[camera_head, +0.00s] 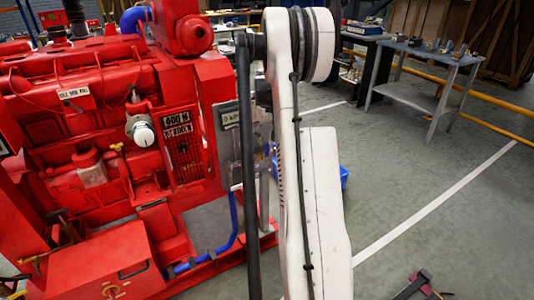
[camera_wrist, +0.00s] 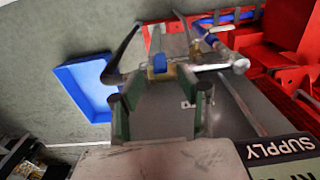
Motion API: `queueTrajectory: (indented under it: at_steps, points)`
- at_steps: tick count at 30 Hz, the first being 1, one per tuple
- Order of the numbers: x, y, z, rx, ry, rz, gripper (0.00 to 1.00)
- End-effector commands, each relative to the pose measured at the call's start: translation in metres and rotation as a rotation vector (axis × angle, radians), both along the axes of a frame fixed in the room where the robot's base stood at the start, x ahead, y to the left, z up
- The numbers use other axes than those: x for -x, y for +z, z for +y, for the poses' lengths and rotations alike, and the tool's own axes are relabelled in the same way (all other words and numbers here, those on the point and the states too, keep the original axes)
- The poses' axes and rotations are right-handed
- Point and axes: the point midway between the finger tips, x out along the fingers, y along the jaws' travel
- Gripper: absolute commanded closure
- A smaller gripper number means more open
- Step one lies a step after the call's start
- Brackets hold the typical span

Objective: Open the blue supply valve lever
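In the wrist view, a metal pipe assembly crosses the upper middle. It carries a small blue part (camera_wrist: 159,63) with brass around it, and a blue-topped brass fitting (camera_wrist: 211,40) farther right. I cannot tell for sure which blue part is the supply valve lever. A sign reading SUPPLY (camera_wrist: 280,150) shows upside down at the lower right. My gripper (camera_wrist: 158,94) has its two green fingers apart with dark tips, just below the pipe in the picture. Nothing shows clamped between them. In the head view, my white arm hides the gripper and the valve area.
The red diesel pumpset (camera_head: 100,130) fills the left of the head view. A blue tray (camera_wrist: 88,88) lies on the floor. A dark curved bar (camera_wrist: 120,55) stands near the left fingertip. A grey workbench (camera_head: 430,55) is at the back right, with open floor before it.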

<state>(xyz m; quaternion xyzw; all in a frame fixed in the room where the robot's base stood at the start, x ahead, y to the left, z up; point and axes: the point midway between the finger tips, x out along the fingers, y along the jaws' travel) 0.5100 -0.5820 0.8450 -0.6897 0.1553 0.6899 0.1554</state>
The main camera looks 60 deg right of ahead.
Motion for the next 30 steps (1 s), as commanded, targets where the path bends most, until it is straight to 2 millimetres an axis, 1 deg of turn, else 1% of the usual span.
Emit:
queueTrajectory:
  at_steps: [1, 3, 9, 15, 24, 30]
  points:
    - [0.000, -0.012, 0.000, 0.000, 0.000, 0.000, 0.65]
    - [0.000, -0.024, 0.000, 0.000, 0.000, 0.000, 0.65]
    - [0.000, -0.052, 0.000, 0.000, 0.000, 0.000, 0.65]
    - [0.000, -0.064, 0.000, 0.000, 0.000, 0.000, 0.65]
    - [0.000, -0.065, 0.000, 0.000, 0.000, 0.000, 0.65]
    - [0.000, -0.065, 0.000, 0.000, 0.000, 0.000, 0.92]
